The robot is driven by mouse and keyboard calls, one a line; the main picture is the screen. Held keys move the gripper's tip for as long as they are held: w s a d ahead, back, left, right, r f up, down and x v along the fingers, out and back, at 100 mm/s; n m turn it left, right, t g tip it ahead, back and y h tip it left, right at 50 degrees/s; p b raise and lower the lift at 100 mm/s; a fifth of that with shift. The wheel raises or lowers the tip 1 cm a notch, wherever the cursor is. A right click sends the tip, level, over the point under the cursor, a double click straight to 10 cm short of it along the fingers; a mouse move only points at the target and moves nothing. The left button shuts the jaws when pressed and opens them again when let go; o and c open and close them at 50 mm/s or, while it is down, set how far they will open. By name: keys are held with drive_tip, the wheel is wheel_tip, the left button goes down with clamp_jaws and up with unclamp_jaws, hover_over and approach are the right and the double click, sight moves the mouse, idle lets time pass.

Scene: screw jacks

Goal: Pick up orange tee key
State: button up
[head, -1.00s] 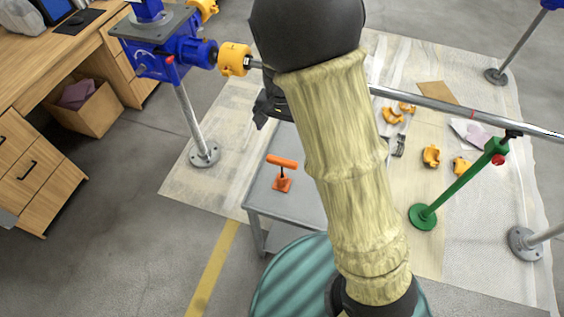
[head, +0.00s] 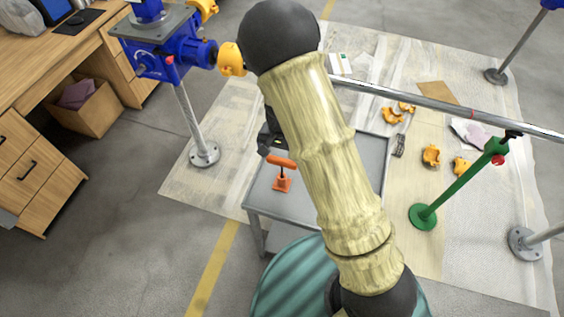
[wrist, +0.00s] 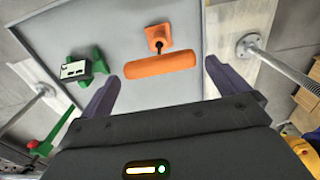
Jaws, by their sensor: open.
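The orange tee key (head: 281,181) stands upright on the grey metal table (head: 262,202), its crossbar handle on top and a square orange base below. In the wrist view the tee key (wrist: 160,65) lies ahead of my gripper (wrist: 160,85), with its handle between the lines of the two fingers. The fingers are spread apart and nothing is between them that I can see held. In the head view my gripper (head: 268,145) is partly hidden by my arm, just above and behind the handle.
A green piece with a white label (wrist: 78,68) lies on the table left of the tee key. A green stand (head: 455,190) and several yellow-orange fittings (head: 431,155) are on the floor sheet at right. A blue jack (head: 178,52) stands at upper left.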

sight(282, 160)
drive_tip(key=shift+d+f+p, duration=0.1)
drive_tip(key=shift+f+p, duration=0.2)
drive_tip(key=shift+f, duration=2.3)
drive_tip(key=c, duration=1.1)
wheel_tip(282, 160, up, 10)
drive_tip(key=shift+r, duration=0.1)
